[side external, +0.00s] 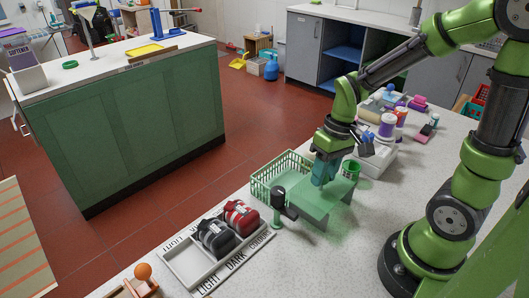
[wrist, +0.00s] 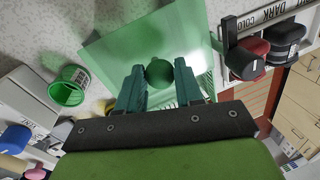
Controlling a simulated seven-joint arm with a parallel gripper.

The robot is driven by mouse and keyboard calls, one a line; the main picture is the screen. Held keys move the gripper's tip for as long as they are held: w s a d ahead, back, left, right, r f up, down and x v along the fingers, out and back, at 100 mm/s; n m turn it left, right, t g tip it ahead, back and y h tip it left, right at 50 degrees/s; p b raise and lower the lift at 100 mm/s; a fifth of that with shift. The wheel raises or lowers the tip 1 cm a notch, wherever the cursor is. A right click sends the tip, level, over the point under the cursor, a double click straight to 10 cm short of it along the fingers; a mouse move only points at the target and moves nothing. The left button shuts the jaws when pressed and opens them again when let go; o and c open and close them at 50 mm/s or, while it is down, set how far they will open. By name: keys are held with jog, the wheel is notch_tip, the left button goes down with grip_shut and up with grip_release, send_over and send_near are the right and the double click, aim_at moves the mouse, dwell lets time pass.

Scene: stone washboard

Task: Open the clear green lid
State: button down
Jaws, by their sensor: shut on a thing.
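The clear green lid (side external: 308,203) is a see-through sheet beside and partly over the light green slatted basket (side external: 262,185). In the wrist view the lid (wrist: 115,50) spreads out below my fingers, with a round dark green knob (wrist: 159,72) on it. My gripper (side external: 323,178) points down at the lid, its teal fingers closed on the knob. In the wrist view my gripper (wrist: 159,85) has one finger on each side of the knob. I cannot tell whether the lid is lifted off the basket rim. My fingers hide the knob in the side view.
A black post (side external: 278,197) stands close at the lid's near left. A grey tray (side external: 185,262) with dark and red bundles (side external: 241,217) lies left of it. A green cup (side external: 351,169) stands to the right, near white boxes (side external: 375,160). The counter in front is clear.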

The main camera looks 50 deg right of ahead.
jog(key=shift+w+r, duration=0.1)
jog(key=shift+w, duration=0.05)
jog(key=c, duration=0.8)
grip_release()
jog(key=shift+o, duration=0.2)
jog(key=d+r, duration=0.3)
jog(key=r, duration=1.3)
jog(key=shift+s+r, duration=0.25)
jog(key=shift+s, duration=0.15)
jog(key=shift+d, duration=0.1)
